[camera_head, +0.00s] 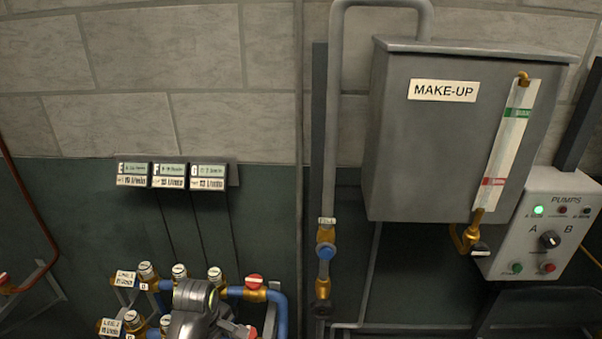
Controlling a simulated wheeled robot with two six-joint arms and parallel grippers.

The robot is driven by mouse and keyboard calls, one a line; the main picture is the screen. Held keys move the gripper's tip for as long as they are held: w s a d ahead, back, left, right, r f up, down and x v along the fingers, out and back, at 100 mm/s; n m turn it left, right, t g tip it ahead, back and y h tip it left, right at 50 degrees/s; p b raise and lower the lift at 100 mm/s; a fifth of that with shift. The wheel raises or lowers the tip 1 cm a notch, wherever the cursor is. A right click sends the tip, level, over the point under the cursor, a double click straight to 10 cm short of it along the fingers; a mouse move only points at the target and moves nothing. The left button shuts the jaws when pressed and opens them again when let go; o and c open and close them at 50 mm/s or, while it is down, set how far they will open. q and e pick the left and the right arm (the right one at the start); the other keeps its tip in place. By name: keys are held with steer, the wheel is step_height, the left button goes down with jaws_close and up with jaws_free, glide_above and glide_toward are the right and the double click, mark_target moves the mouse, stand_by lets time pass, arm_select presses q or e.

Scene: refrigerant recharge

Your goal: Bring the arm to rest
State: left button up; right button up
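A grey rounded part of one of my arms shows at the bottom of the head view, in front of the brass and blue valve manifold (147,271). I cannot tell which arm it belongs to. No gripper fingers show, so I cannot see whether that arm holds or touches a valve. The other arm is out of view.
A grey MAKE-UP tank (440,150) with a sight gauge (510,145) hangs at the right. A pump panel (545,225) has its green lamp lit. A pipe with a blue-handled valve (326,251) runs left of the tank. Three small displays (170,175) hang above the manifold.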

arm_select(q)
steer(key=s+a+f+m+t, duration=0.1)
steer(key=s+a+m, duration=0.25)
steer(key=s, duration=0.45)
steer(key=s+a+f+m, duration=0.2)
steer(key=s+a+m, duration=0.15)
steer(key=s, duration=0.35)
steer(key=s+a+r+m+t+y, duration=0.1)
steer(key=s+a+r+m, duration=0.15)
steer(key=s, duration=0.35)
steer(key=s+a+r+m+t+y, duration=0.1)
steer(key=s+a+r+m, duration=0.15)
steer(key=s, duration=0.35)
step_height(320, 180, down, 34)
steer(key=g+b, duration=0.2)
steer(key=b, duration=0.6)
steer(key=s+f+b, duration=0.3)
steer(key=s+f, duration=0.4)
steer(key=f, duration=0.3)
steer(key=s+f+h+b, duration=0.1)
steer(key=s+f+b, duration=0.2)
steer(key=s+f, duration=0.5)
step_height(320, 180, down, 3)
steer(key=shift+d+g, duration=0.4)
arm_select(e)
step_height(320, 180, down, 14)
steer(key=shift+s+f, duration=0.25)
